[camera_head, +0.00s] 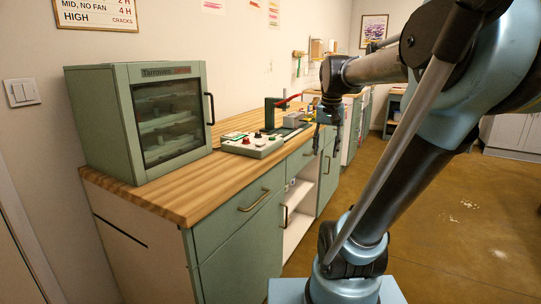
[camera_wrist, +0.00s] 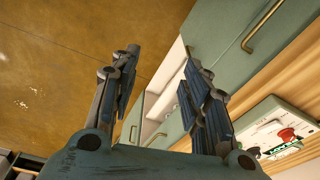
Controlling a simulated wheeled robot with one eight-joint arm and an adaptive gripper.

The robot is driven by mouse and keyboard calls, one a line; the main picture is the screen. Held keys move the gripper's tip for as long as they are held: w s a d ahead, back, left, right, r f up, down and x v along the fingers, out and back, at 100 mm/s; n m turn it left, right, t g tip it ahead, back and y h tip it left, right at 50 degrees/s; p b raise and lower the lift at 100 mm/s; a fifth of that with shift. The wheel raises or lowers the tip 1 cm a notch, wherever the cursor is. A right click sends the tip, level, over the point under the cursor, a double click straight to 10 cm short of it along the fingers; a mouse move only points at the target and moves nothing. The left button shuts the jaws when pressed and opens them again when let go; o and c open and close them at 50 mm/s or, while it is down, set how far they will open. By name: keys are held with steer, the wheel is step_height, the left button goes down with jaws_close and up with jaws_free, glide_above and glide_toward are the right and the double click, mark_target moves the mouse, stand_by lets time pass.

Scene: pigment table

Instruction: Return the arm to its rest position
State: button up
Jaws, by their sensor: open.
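My arm reaches out from the right side of the head view and bends down at its far end. My gripper (camera_head: 318,138) hangs there in front of the counter's front edge, small and partly blurred into the background. In the wrist view my gripper (camera_wrist: 160,68) shows two dark, jointed fingers spread wide apart. Nothing is between them; the brown floor and the green cabinet fronts show through the gap. No object is held.
Green drawers with handles (camera_head: 255,200) lie below. Brown floor (camera_head: 465,215) is open at right.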

steer(key=s+f+n, duration=0.3)
steer(key=s+f, duration=1.2)
steer(key=f, duration=0.4)
steer(key=shift+s+f, duration=0.15)
steer(key=shift+s, duration=0.25)
steer(key=shift+w, duration=0.1)
steer(key=shift+w+f, duration=0.2)
steer(key=shift+w, duration=0.15)
